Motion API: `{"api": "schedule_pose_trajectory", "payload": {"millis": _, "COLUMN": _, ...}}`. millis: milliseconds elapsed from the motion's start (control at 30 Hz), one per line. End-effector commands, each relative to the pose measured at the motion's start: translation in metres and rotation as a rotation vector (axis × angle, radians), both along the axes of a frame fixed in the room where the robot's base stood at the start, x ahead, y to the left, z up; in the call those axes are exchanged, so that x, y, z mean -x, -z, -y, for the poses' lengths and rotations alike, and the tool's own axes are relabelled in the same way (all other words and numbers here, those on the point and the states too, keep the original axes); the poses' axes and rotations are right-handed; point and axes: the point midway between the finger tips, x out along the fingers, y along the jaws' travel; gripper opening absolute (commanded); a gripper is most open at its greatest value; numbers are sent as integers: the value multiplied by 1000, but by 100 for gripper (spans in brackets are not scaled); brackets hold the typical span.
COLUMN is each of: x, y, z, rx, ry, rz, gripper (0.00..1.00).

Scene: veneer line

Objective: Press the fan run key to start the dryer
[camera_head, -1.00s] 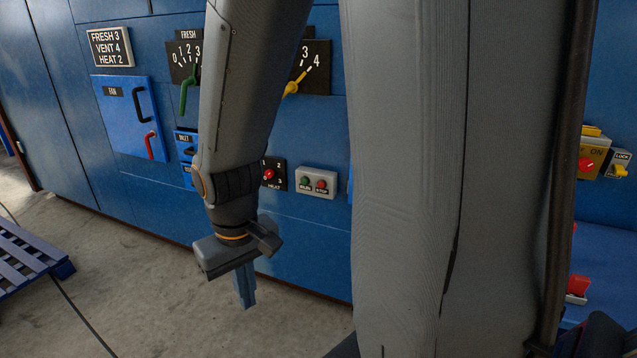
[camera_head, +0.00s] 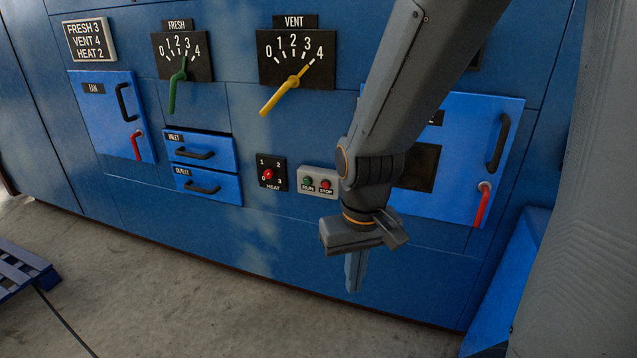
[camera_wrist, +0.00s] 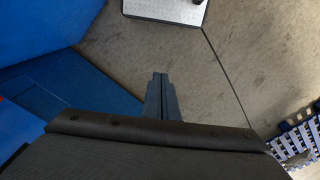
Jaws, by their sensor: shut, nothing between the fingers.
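The run/stop box is a pale grey box (camera_head: 319,182) on the blue dryer panel in the head view. Its green RUN key (camera_head: 308,181) is on the left and its red STOP key (camera_head: 326,184) is on the right; my arm covers part of the box's right edge. My gripper (camera_head: 355,287) is shut and empty, pointing down, below and to the right of the box and apart from the keys. In the wrist view my shut fingers (camera_wrist: 161,80) point out over the bare floor, and no key shows there.
The HEAT knob (camera_head: 269,173) is left of the box. Above are the green FRESH lever (camera_head: 176,90) and yellow VENT lever (camera_head: 284,94). A right-hand door (camera_head: 460,160) has a red latch handle (camera_head: 483,204).

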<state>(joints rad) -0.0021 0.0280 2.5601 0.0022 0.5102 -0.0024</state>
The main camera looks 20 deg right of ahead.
Motion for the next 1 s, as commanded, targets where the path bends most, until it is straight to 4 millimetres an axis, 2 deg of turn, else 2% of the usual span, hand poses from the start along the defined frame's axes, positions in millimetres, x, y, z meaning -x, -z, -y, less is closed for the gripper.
{"api": "schedule_pose_trajectory", "payload": {"millis": 133, "x": -1, "y": 0, "z": 0, "rx": 0, "ry": -1, "rz": 2, "gripper": 0}}
{"api": "schedule_pose_trajectory", "payload": {"millis": 233, "x": -11, "y": 5, "z": 1, "rx": 3, "ry": -16, "rz": 24, "gripper": 0}}
{"api": "schedule_pose_trajectory", "payload": {"millis": 367, "x": -53, "y": 21, "z": 3, "rx": 15, "ry": -76, "rz": 117, "gripper": 0}}
{"api": "schedule_pose_trajectory", "payload": {"millis": 467, "x": -107, "y": 39, "z": 5, "rx": 36, "ry": -160, "rz": 242, "gripper": 0}}
{"api": "schedule_pose_trajectory", "payload": {"millis": 800, "x": -314, "y": 91, "z": -1, "rx": 207, "ry": -524, "rz": 803, "gripper": 0}}
{"api": "schedule_pose_trajectory", "payload": {"millis": 900, "x": -362, "y": 100, "z": -6, "rx": 286, "ry": -622, "rz": 978, "gripper": 0}}
{"api": "schedule_pose_trajectory", "payload": {"millis": 1000, "x": -396, "y": 105, "z": -12, "rx": 366, "ry": -697, "rz": 1138, "gripper": 0}}
